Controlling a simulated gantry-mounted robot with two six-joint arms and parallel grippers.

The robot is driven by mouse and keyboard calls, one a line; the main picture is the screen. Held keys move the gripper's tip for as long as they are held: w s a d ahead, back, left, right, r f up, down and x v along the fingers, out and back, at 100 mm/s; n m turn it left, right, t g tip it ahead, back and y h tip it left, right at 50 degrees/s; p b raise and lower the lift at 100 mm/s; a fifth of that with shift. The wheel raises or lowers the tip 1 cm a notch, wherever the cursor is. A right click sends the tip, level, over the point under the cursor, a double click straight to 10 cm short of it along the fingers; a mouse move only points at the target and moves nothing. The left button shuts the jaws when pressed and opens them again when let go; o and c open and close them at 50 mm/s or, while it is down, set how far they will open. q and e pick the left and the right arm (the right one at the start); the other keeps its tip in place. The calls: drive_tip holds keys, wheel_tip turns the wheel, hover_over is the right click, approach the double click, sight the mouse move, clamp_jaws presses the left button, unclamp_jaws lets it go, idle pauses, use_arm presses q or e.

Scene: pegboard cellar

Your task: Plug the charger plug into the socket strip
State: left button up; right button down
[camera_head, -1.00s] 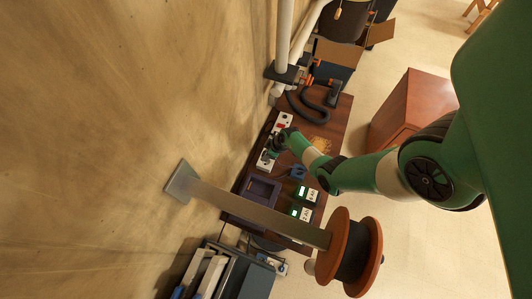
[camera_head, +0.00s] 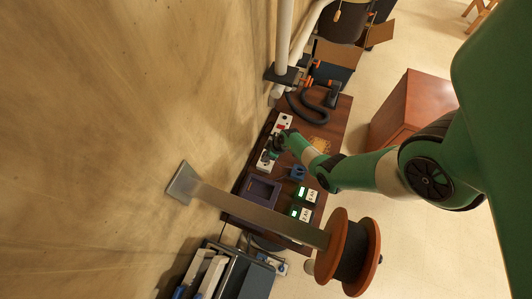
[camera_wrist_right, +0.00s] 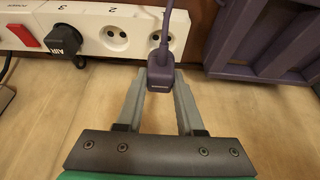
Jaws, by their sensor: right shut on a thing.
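The white socket strip (camera_wrist_right: 90,22) runs across the top of the right wrist view; it also shows on the dark bench in the head view (camera_head: 284,121). It has a red switch, a black plug (camera_wrist_right: 64,42) marked AIR in one socket, and an open socket (camera_wrist_right: 115,37) beside it. My right gripper (camera_wrist_right: 160,82) is shut on the dark purple charger plug (camera_wrist_right: 161,72), just in front of the strip's right part. The plug's cord and upper part overlap the end socket; its prongs are hidden. The right gripper is small in the head view (camera_head: 275,143). My left gripper is not in view.
A purple tray (camera_wrist_right: 275,40) stands close to the right of the strip. On the bench, a blue item (camera_head: 297,173) and small boxes with green displays (camera_head: 306,194) sit nearby. A cable spool on a wall bracket (camera_head: 260,218) juts out in front.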

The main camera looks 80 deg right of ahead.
drive_tip(key=shift+f+b, duration=1.5)
drive_tip(key=shift+f, duration=0.7)
idle(1.7)
drive_tip(key=shift+r, duration=0.15)
idle(0.7)
drive_tip(key=shift+c, duration=2.2)
unclamp_jaws()
drive_tip(key=shift+o, duration=0.2)
drive_tip(key=o, duration=0.4)
drive_tip(key=shift+p, duration=0.4)
